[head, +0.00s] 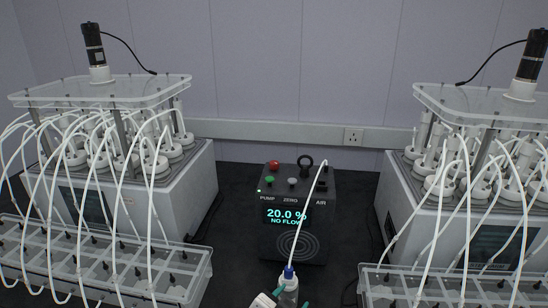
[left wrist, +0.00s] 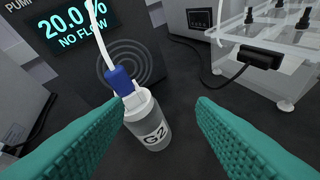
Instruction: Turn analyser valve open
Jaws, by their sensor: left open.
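The analyser (head: 292,222) is a dark box at the centre of the head view. Its screen reads 20.0 % and NO FLOW. A clear bottle labelled G2 (left wrist: 150,128) stands in front of it, with a white cap and a blue valve-like fitting (left wrist: 121,82) on top. A white tube runs from this blue piece (head: 288,272) up to the analyser's top. My left gripper (left wrist: 160,104) is open and empty; its teal fingers are near the bottle, the left one overlapping the bottle's edge in the picture. Contact is unclear. My right gripper is not seen.
Reactor units (head: 150,205) with many white tubes stand on the left and right (head: 425,215). Clear racks (head: 195,268) sit in front of them. Red, green and black controls are on the analyser's top. Dark bench is free beside the analyser.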

